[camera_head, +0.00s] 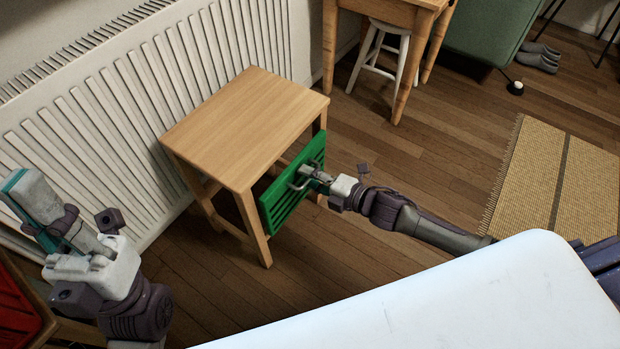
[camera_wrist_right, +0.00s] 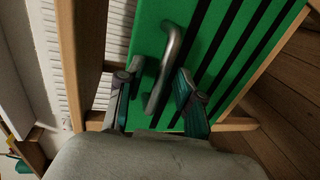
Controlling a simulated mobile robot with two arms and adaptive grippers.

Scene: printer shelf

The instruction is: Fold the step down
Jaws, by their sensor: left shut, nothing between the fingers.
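The green slatted step (camera_head: 292,188) stands folded up, nearly upright, at the front side of the wooden stool (camera_head: 245,120). It carries a grey bar handle (camera_head: 299,176). In the right wrist view the handle (camera_wrist_right: 163,72) runs between the two fingers of my right gripper (camera_wrist_right: 155,100), in front of the green slats (camera_wrist_right: 225,45). The fingers are apart, one on each side of the handle, with gaps visible. In the head view my right gripper (camera_head: 312,177) is at the handle. My left gripper (camera_head: 38,205) is shut and empty, at the far left, away from the stool.
A white radiator (camera_head: 120,110) runs along the wall behind the stool. A wooden table (camera_head: 400,12) with a white stool (camera_head: 378,55) is at the back. A woven rug (camera_head: 545,180) lies at right. The wooden floor right of the step is mostly clear, apart from my right arm above it.

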